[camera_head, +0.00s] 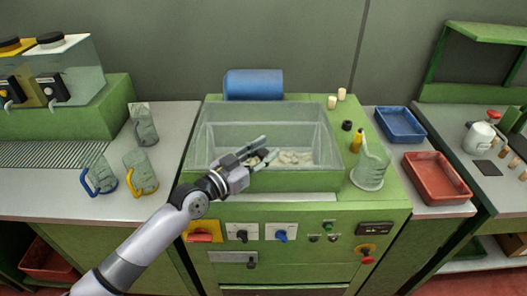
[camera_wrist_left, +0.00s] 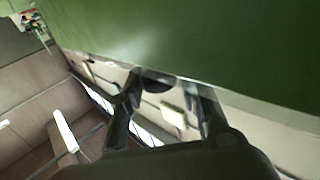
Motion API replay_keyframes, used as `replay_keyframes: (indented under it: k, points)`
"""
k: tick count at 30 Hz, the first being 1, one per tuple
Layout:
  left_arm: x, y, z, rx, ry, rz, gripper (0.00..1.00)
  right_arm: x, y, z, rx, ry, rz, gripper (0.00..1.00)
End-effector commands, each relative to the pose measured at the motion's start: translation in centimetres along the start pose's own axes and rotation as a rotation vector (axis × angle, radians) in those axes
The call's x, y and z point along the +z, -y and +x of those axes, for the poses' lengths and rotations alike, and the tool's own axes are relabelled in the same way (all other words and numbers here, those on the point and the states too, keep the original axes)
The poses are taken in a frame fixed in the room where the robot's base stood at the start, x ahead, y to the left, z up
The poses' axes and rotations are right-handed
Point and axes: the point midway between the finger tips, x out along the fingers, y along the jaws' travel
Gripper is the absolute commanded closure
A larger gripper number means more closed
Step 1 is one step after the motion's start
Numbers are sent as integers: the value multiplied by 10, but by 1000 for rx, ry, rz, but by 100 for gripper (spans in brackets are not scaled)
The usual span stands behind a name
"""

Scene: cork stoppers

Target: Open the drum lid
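The drum is the clear-walled box (camera_head: 215,125) sunk in the top of the green machine, with pale pieces (camera_head: 292,158) lying inside. Its clear top shows no sharp outline, so I cannot tell where the lid ends or whether it is shut. My left gripper (camera_head: 268,152) reaches in from the left and shows over the front middle of the box. In the left wrist view its two fingers (camera_wrist_left: 165,95) are spread with nothing clearly held, close to a green surface (camera_wrist_left: 200,40). Contact with the lid cannot be told. My right gripper is not in view.
Knobs and a red button (camera_head: 367,260) sit on the front panel. Jugs (camera_head: 140,172) stand left; blue and red trays (camera_head: 436,178) lie right.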

Motion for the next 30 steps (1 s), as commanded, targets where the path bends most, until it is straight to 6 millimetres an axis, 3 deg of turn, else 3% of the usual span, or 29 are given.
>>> replay_keyframes:
  k: [13,30]
  points:
    - [0,0,0,0,0,0,100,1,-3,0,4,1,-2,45]
    - [-7,2,2,-1,8,-11,100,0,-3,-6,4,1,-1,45]
